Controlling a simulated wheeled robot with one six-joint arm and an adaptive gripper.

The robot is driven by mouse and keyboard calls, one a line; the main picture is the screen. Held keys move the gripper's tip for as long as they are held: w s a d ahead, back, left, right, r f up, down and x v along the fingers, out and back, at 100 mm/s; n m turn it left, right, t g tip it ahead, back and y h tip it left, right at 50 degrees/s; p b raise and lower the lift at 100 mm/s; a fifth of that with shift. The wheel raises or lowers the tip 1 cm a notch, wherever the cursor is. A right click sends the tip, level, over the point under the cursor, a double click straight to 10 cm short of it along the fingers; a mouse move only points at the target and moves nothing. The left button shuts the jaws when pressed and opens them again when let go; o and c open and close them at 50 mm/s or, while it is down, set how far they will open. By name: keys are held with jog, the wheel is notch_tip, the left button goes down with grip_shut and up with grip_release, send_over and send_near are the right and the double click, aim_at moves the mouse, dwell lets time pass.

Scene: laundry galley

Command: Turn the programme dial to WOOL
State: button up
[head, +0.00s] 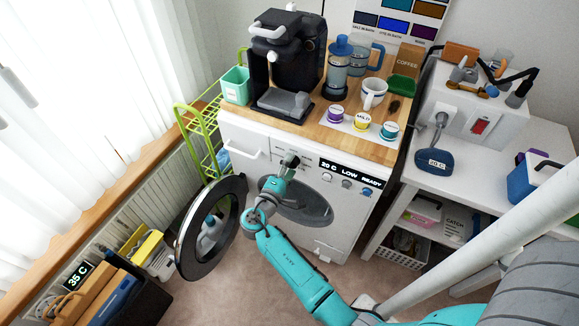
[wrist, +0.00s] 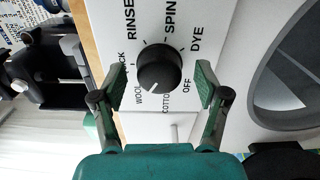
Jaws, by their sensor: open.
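The programme dial (wrist: 159,68) is a round black knob on the white washer panel, ringed by labels including RINSE, SPIN, DYE, OFF, COTTON and WOOL (wrist: 139,92). My gripper (wrist: 160,84) is open, with one green finger on each side of the dial and a visible gap on both sides. In the head view my gripper (head: 290,162) is at the washer's (head: 315,240) front panel and hides the dial.
The washer's round door (head: 236,190) stands open on the left, close to my arm. The display (head: 350,173) reads 20 C LOW READY, with small knobs below it. The wooden worktop (head: 310,130) above holds a coffee machine (head: 290,60), jars and a mug (head: 372,94).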

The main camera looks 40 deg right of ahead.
jog(key=shift+a, duration=0.1)
jog(key=v, duration=1.1)
jog(key=shift+s+a, duration=0.15)
jog(key=shift+a, duration=0.25)
jog(key=s+a+f+n+t+y, duration=0.25)
jog(key=s+f+y, duration=0.65)
jog(key=s+f, duration=0.5)
jog(key=s+a+r+t+y, duration=0.15)
jog(key=s+a+y, duration=0.25)
jog(key=s, duration=0.4)
jog(key=s+a+r+m+t+y, duration=0.2)
jog(key=s+r, duration=0.4)
jog(key=r, duration=0.5)
jog(key=s+a+r+m+t+y, duration=0.2)
jog(key=s+r+m, duration=0.3)
jog(key=r, duration=0.7)
jog(key=shift+s+a+t, duration=0.4)
jog(key=shift+s+a, duration=0.35)
jog(key=shift+s, duration=0.45)
